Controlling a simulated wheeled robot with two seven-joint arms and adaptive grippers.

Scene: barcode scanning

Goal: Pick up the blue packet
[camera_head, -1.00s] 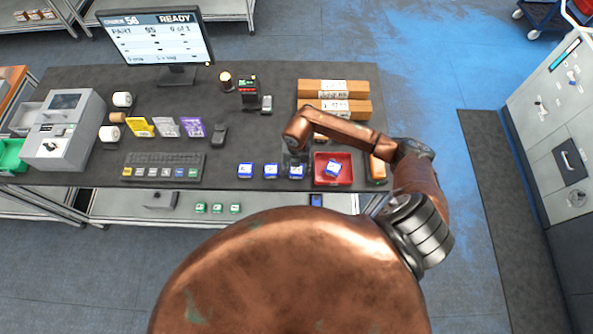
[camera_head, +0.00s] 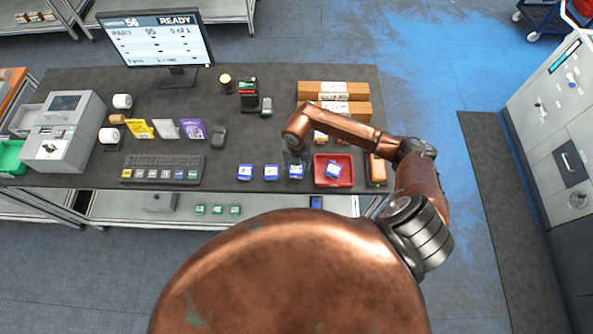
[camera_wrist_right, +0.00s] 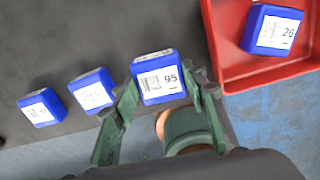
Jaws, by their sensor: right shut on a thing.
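My right gripper (camera_wrist_right: 165,90) is shut on a blue packet (camera_wrist_right: 160,77) with a white label reading 95, one finger on each side of it. In the head view the held packet (camera_head: 296,171) shows just below the gripper (camera_head: 295,160), left of the red tray; I cannot tell whether it is clear of the table. Two more blue packets stand in a row to its left, a nearer one (camera_wrist_right: 93,91) and a farther one (camera_wrist_right: 41,108). Another blue packet (camera_wrist_right: 273,30) labelled 26 lies in the red tray (camera_wrist_right: 232,62). My left gripper is not in view.
Cardboard boxes (camera_head: 333,88) lie behind my right arm.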

